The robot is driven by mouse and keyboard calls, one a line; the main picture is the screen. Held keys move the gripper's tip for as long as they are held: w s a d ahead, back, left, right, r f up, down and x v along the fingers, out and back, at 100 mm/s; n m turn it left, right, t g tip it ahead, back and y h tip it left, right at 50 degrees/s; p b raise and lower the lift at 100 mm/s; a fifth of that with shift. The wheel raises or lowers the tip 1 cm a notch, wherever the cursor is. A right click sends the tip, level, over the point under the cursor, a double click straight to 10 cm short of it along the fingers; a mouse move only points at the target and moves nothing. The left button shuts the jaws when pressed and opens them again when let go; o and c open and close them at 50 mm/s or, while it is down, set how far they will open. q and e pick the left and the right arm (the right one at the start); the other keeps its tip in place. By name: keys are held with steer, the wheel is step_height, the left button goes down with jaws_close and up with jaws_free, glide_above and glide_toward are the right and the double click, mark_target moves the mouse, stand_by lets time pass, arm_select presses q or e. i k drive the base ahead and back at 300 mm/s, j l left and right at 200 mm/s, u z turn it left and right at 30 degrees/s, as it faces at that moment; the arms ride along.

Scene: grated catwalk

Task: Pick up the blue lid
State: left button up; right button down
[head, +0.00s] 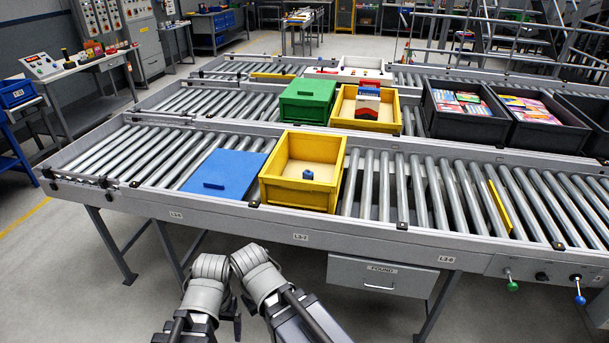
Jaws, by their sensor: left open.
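The blue lid (226,170) is a flat square panel with a small raised handle near its front edge. It lies on the rollers of the front conveyor, just left of an open yellow box (268,191). My left gripper (231,312) is low at the bottom of the head view, in front of and below the conveyor edge. It is open and clear of the lid, and partly hidden by my arms. My right arm is beside it; its fingers cannot be made out.
The conveyor's raised side rail (185,208) runs along the front. Rollers left of the lid are bare.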

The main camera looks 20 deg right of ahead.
mark_target(226, 173)
steer(key=i+u, duration=0.2)
steer(key=i, duration=0.3)
steer(key=i+l+u, duration=0.15)
steer(key=i, duration=0.3)
steer(key=i+l+u, duration=0.2)
steer(key=i, duration=0.3)
steer(key=i+l+u, duration=0.2)
steer(key=i+l, duration=0.15)
steer(key=i, duration=0.1)
